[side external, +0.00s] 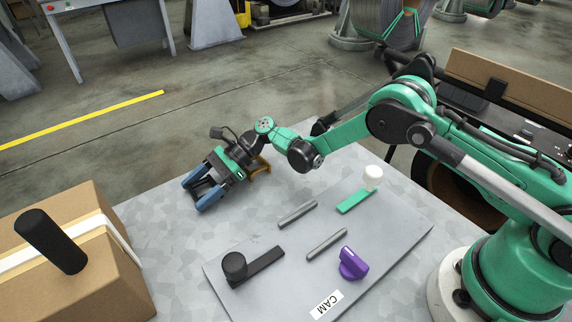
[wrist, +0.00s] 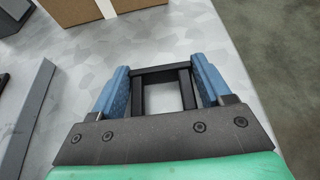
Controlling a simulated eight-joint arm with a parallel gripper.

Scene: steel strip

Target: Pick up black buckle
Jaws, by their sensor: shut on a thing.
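My gripper (side external: 195,196) is at the far left part of the grey table, past the board, with its blue fingers pointing down-left. In the wrist view, my gripper (wrist: 160,72) is shut on the black buckle (wrist: 187,88), a dark rectangular frame with an open middle. The blue fingers press against its two outer sides. Light grey table surface shows through the frame. In the side view the buckle is mostly hidden between the fingers, and I cannot tell its height above the table.
A cardboard box (side external: 100,270) with a black cylinder (side external: 50,241) stands at the left. A grey board (side external: 375,246) carries a black crank (side external: 252,268), a purple knob (side external: 352,263), two grey bars and a green strip (side external: 355,201) with a white knob. Table around my gripper looks clear.

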